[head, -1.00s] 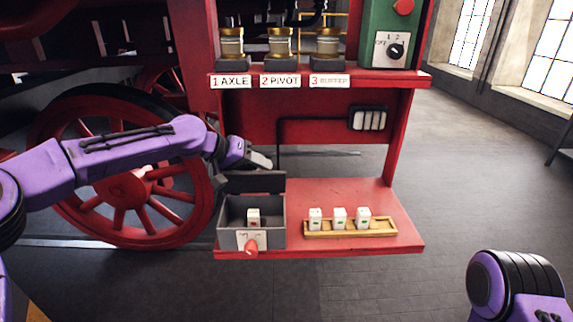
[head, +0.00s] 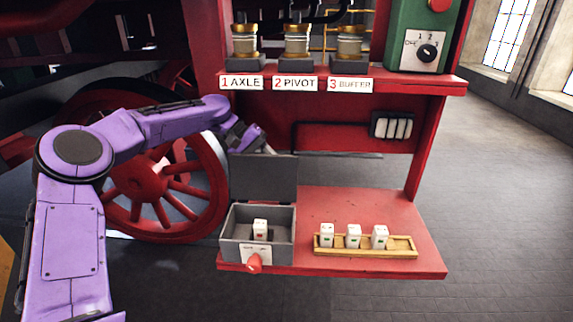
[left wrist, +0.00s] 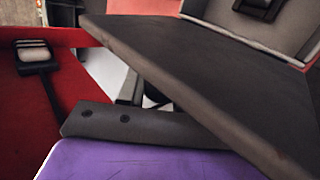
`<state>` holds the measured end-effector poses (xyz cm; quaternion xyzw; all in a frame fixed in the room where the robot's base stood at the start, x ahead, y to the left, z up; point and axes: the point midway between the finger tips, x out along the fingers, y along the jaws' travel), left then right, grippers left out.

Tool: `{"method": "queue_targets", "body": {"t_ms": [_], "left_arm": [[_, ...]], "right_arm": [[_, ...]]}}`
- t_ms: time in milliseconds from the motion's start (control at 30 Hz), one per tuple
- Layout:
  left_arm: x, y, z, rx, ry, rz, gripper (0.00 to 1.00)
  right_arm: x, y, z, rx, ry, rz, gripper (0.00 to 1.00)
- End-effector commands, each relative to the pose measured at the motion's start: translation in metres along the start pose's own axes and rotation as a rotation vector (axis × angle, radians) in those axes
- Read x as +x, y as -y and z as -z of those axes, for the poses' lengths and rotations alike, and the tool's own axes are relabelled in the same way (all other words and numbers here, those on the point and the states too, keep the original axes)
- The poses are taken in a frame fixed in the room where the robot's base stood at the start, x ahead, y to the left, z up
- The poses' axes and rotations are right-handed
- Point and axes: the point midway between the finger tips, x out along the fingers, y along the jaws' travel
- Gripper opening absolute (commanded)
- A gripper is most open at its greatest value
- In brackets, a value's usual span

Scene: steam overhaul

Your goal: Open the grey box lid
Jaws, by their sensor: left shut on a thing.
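The grey box (head: 230,249) stands at the left end of the red lower shelf. Its grey lid (head: 263,180) stands raised, about upright, at the back of the box, so the inside shows. My left gripper (head: 266,149) is at the lid's top edge and shut on it; the lid partly hides the fingertips. In the left wrist view the lid (left wrist: 205,85) is a broad dark plate slanting across, with part of the gripper behind it. My right gripper is not in view.
A white block (head: 260,229) with a red mark is in the box. A wooden tray (head: 402,245) with three white blocks stands to the right. The upper shelf (head: 400,84) carries jars and a green control box (head: 424,20).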

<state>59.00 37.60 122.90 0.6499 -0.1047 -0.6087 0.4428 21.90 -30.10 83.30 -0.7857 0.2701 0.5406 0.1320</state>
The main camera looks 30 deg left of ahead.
Motion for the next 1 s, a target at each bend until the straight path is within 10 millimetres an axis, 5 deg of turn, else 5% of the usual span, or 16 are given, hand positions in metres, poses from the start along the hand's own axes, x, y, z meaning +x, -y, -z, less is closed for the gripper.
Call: {"method": "queue_targets", "body": {"t_ms": [500, 533, 567, 867, 1000], "left_arm": [[-0.002, 0.012, -0.001, -0.025, 0.016, 0.008, 0.00], [-0.002, 0.012, -0.001, -0.025, 0.016, 0.008, 0.41], [-0.002, 0.012, -0.001, -0.025, 0.015, 0.007, 0.51], [-0.005, 0.009, 0.000, -0.023, 0.009, 0.003, 0.55], [-0.021, 0.009, 0.001, -0.022, 0.006, 0.001, 0.55]], "right_arm": [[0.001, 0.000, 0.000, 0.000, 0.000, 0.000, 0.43], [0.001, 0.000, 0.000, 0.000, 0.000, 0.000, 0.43], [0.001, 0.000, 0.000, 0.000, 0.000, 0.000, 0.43], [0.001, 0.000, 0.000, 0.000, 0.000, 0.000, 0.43], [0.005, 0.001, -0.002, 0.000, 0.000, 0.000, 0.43]]}}
